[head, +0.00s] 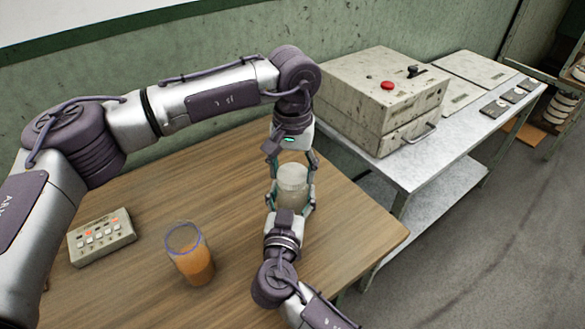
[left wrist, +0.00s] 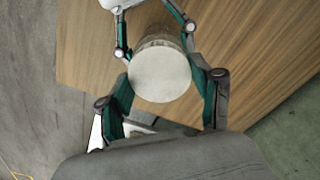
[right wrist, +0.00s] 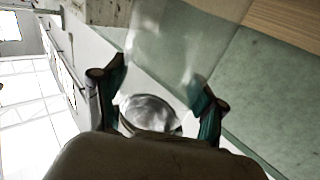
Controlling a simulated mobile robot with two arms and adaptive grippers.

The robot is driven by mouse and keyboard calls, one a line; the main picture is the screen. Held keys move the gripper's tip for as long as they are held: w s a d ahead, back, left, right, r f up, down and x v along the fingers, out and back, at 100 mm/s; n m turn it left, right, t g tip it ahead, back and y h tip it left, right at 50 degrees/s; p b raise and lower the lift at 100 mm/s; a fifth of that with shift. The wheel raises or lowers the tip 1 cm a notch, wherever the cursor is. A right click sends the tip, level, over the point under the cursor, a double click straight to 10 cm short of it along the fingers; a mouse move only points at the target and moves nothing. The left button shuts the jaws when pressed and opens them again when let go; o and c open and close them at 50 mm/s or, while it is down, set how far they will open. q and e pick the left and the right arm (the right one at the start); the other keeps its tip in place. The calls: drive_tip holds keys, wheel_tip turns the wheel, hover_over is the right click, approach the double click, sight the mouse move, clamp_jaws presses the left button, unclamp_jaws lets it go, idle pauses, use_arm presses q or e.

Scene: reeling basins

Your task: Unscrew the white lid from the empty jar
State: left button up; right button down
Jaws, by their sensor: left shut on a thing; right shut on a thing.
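The jar (head: 291,194) is a clear, pale glass held above the wooden table, between my two grippers. Its white lid (head: 292,172) is on top and shows as a round white disc in the left wrist view (left wrist: 160,75). My left gripper (head: 292,165) reaches down from behind and is shut on the lid, a finger at either side. My right gripper (head: 291,207) comes from the front and is shut around the jar body. In the right wrist view, translucent glass (right wrist: 168,45) shows between its fingers. Whether the lid's thread is loose cannot be seen.
A glass of orange liquid (head: 192,258) stands on the wooden table (head: 140,287) to the left of my right arm. A button box (head: 102,237) lies farther left. A metal side table (head: 445,148) with a large grey box (head: 375,95) stands at the right.

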use_arm(q)
drive_tip(key=n, duration=1.3)
drive_tip(key=shift+n, duration=0.3)
drive_tip(key=n, duration=0.8)
drive_tip(key=shift+n, duration=0.3)
drive_tip(key=n, duration=0.6)
drive_tip(key=shift+n, duration=0.3)
drive_tip(key=n, duration=1.1)
drive_tip(key=shift+r, duration=0.1)
drive_tip(key=n, duration=1)
